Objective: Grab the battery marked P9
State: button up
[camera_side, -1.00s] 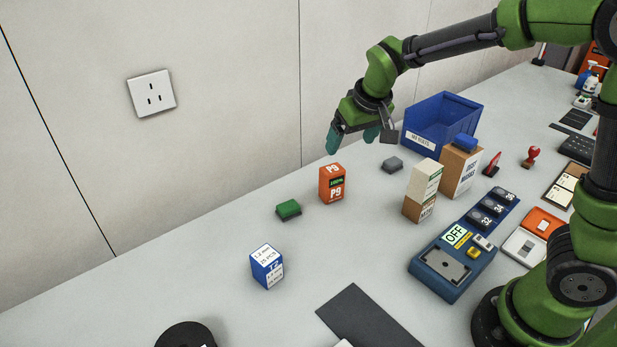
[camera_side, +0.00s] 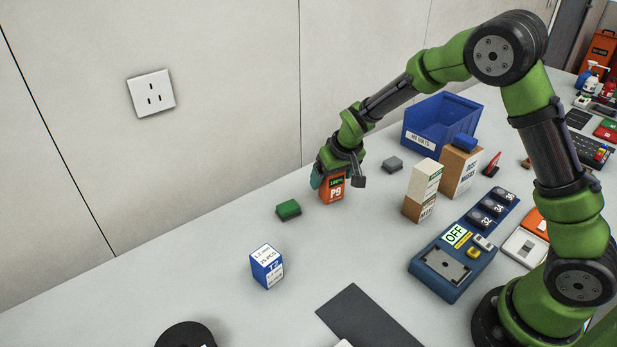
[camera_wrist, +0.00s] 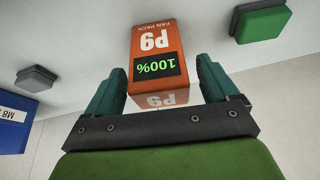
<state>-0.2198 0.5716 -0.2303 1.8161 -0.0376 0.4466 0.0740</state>
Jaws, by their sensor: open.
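The orange battery marked P9 (camera_side: 333,192) stands upright on the grey table in the side view. The wrist view shows the battery (camera_wrist: 155,42) with its "FAN PACK" label and a green 100% display. My gripper (camera_side: 330,178) is down at the battery's upper part. In the wrist view my gripper (camera_wrist: 162,85) is open, with one teal finger on each side of the battery's near end. A gap shows between the right finger and the battery; the left finger is very close to it. The far side of the battery is hidden.
A green block (camera_side: 288,210) lies left of the battery, and a grey block (camera_side: 392,164) lies to its right. Beyond are a blue bin (camera_side: 447,122) and stacked boxes (camera_side: 424,180). A blue-and-white T2 box (camera_side: 267,266) stands nearer.

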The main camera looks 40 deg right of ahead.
jog(key=shift+w+f, duration=0.1)
jog(key=shift+f, duration=0.25)
jog(key=shift+c, duration=0.4)
jog(key=shift+r, duration=0.1)
jog(key=c, duration=1.2)
jog(key=shift+c, duration=0.2)
